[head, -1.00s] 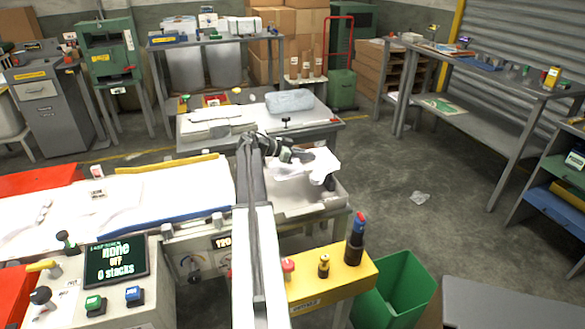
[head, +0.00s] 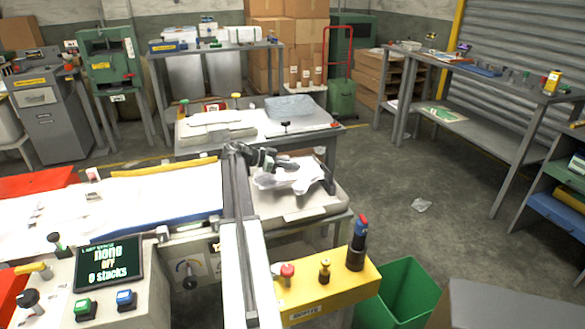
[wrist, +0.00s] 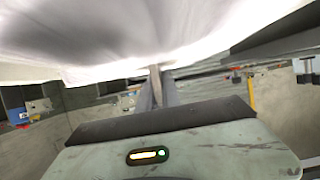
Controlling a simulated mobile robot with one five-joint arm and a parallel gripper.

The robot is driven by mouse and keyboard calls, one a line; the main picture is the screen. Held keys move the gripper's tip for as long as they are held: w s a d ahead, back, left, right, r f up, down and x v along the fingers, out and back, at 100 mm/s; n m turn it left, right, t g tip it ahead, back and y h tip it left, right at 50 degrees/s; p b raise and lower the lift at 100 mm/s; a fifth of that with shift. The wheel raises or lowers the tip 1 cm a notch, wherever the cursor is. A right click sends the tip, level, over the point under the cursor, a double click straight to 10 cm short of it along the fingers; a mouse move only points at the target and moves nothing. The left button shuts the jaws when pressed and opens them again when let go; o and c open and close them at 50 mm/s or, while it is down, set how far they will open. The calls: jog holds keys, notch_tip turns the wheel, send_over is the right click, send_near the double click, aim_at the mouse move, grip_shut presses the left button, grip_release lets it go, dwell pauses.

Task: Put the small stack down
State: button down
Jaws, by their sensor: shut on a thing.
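The small stack (head: 288,176) is a bundle of thin white film sheets with loose, drooping edges. My gripper (head: 272,160) is shut on its back left part, at the end of my outstretched arm. The stack is above or on a pale tray-like surface (head: 312,210) at the end of the machine; I cannot tell whether it touches. In the wrist view the white stack (wrist: 150,30) fills the top of the picture and hides what lies beyond. My fingertips are mostly hidden by the film in both views.
A work table (head: 310,143) with a grey bundle is behind. A control screen (head: 108,264) reads "0 stacks". Open floor lies to the right.

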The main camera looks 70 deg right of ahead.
jog(key=shift+f+b, duration=0.55)
jog(key=shift+f, duration=0.1)
jog(key=c, duration=1.5)
grip_release()
jog(key=shift+c, duration=0.2)
jog(key=shift+r, duration=0.1)
jog(key=shift+r+p, duration=0.3)
jog(key=shift+p, duration=0.1)
jog(key=shift+w+r+p, duration=0.1)
jog(key=shift+r+p, duration=0.6)
jog(key=p+v, duration=0.1)
jog(key=v, duration=0.3)
jog(key=p+v, duration=0.1)
jog(key=v, duration=0.2)
jog(key=p+v, duration=0.1)
jog(key=v, duration=0.3)
jog(key=shift+w+a+f+p, duration=0.2)
jog(key=shift+w+a+p, duration=0.1)
jog(key=shift+p, duration=0.05)
